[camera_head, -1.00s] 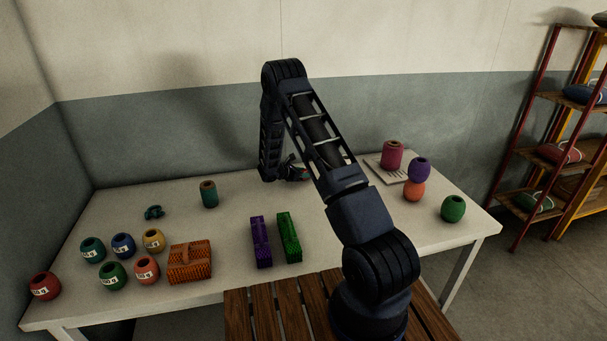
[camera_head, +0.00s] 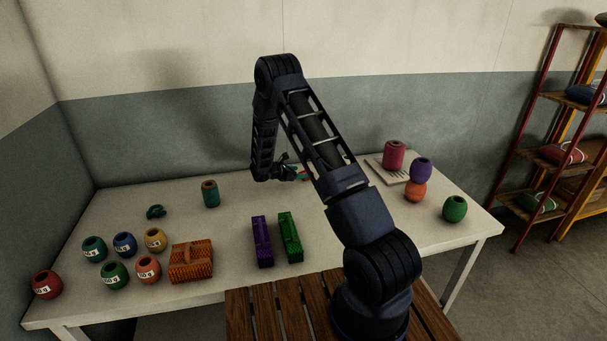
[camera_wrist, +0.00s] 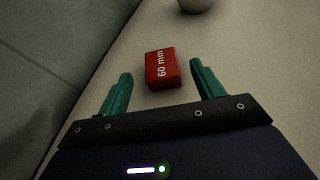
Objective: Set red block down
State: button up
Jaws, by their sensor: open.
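The red block, marked "60 mm" (camera_wrist: 162,68), lies on the pale table top in the wrist view. My gripper (camera_wrist: 160,72) is open, with one teal finger on each side of the block and a gap visible on both sides. The block sits at and slightly beyond the fingertips, resting on the table. In the head view my gripper (camera_head: 290,172) is low over the back of the table, partly behind my own arm, and the block is mostly hidden there.
The wall is close behind.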

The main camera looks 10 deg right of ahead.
jog(key=v, duration=0.6)
jog(key=shift+a+r, duration=0.2)
jog(key=shift+a, duration=0.05)
jog(key=shift+s+a+r, duration=0.1)
jog(key=shift+s+a, duration=0.05)
jog(key=shift+a, duration=0.05)
jog(key=shift+s+r, duration=0.1)
jog(key=shift+r, duration=0.2)
jog(key=s+d+r+m+g+y, duration=0.2)
jog(key=s+d+r+m, duration=0.15)
jog(key=s+r, duration=0.45)
jog(key=s+d+r+m+g+y, duration=0.1)
jog(key=s+d+r+m, duration=0.3)
jog(key=r, duration=0.6)
jog(key=s+d+r+m+g+y, duration=0.2)
jog(key=s+r+m, duration=0.3)
jog(key=s+r, duration=0.3)
jog(key=s+r+m+t+y, duration=0.1)
jog(key=s+r+m+y, duration=0.1)
jog(key=s, duration=0.7)
jog(key=s+a+r+m+t+y, duration=0.1)
jog(key=s+r+m+y, duration=0.2)
jog(key=s, duration=0.6)
jog(key=s+a+r+m+t+y, duration=0.1)
jog(key=s+r+m, duration=0.3)
jog(key=s, duration=0.5)
jog(key=shift+s+r+m+t+y, duration=0.15)
jog(key=shift+r+m+t+y, duration=0.25)
jog(key=shift+m+t+y, duration=0.3)
